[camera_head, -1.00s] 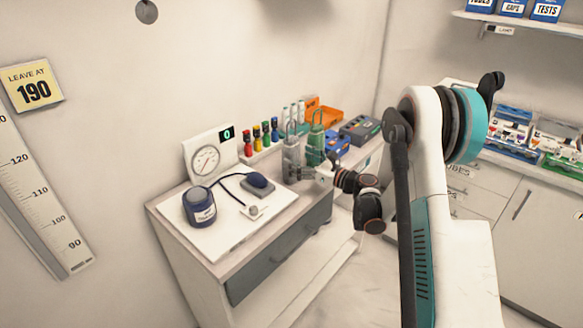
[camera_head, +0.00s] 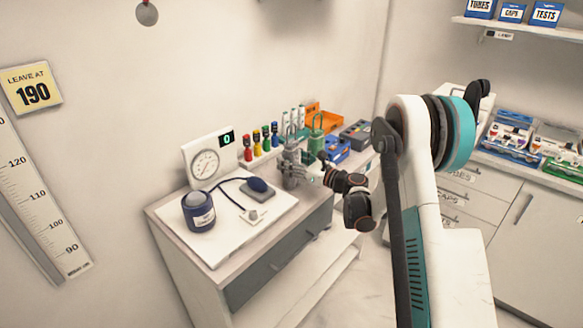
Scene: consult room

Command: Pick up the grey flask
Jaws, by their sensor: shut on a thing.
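The grey flask (camera_head: 290,157) stands upright near the back of the cabinet top, with a loop handle on top. My gripper (camera_head: 295,172) reaches in from the right and is shut on the flask's body. Its fingers cover part of the flask's lower half. Whether the flask's base touches the cabinet top cannot be told. A green flask (camera_head: 316,138) of like shape stands just behind it to the right.
Coloured small bottles (camera_head: 266,138) stand in a row behind.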

